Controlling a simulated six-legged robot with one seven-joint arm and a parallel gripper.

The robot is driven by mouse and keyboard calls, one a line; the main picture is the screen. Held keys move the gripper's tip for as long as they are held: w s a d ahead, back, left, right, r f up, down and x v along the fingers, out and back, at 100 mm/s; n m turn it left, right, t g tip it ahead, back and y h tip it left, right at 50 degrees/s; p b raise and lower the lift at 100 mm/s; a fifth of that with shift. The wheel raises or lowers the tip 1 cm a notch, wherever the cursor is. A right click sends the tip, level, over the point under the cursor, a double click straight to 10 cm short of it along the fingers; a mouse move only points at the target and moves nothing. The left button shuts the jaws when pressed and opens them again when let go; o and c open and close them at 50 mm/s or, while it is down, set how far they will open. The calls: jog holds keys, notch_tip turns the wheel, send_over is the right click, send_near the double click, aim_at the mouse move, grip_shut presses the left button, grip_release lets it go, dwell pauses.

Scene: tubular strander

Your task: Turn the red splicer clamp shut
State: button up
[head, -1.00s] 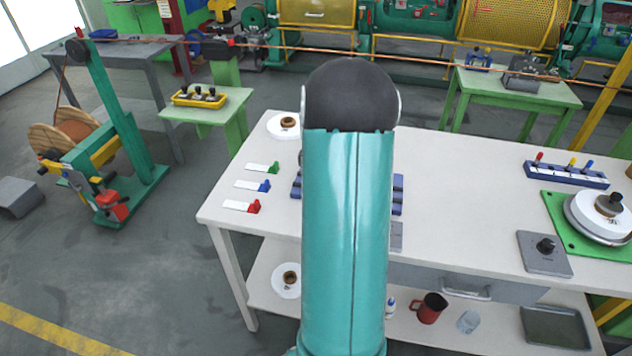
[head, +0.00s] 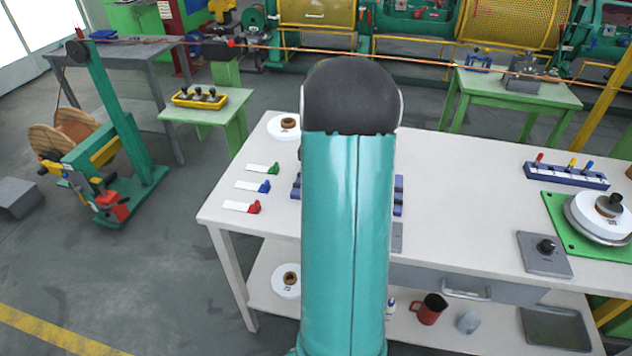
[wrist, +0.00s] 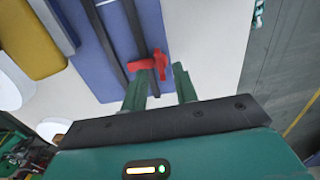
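The red splicer clamp (wrist: 150,66) shows in the wrist view as a red handle with a crosspiece, beside a dark rail on the blue splicer body (wrist: 92,52). My gripper (wrist: 160,80) is open, with its two green fingers apart. The clamp lies just beyond the fingertips, close to the left one; I cannot tell whether they touch. In the head view my arm hides the clamp and my gripper. Only the edges of the blue splicer (head: 398,196) show on either side of my arm, on the white bench (head: 455,190).
White strips with green (head: 273,168), blue (head: 265,186) and red (head: 254,207) ends lie on the bench at left. A blue rack (head: 566,175) with coloured knobs and a green plate (head: 556,212) are at right. A yellow block (wrist: 27,40) is beside the splicer.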

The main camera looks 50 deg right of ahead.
notch_tip(320, 180, up, 12)
dwell(0.3)
jog(key=shift+f, duration=0.1)
dwell(0.3)
jog(key=w+a+r+m+t+h, duration=0.1)
jog(key=a+r, duration=0.2)
jog(key=a, duration=0.8)
jog(key=w+a+r+m+t, duration=0.15)
jog(key=a+r, duration=0.25)
jog(key=a, duration=0.7)
jog(key=s+a+t, duration=0.1)
jog(key=s+a, duration=0.2)
jog(key=a, duration=0.3)
jog(key=s+a+f+m+t, duration=0.1)
jog(key=s+a, duration=0.2)
jog(key=a, duration=0.4)
jog(key=s+a+m+t+y, duration=0.1)
jog(key=s+a, duration=0.3)
jog(key=a, duration=0.3)
jog(key=shift+f, duration=0.4)
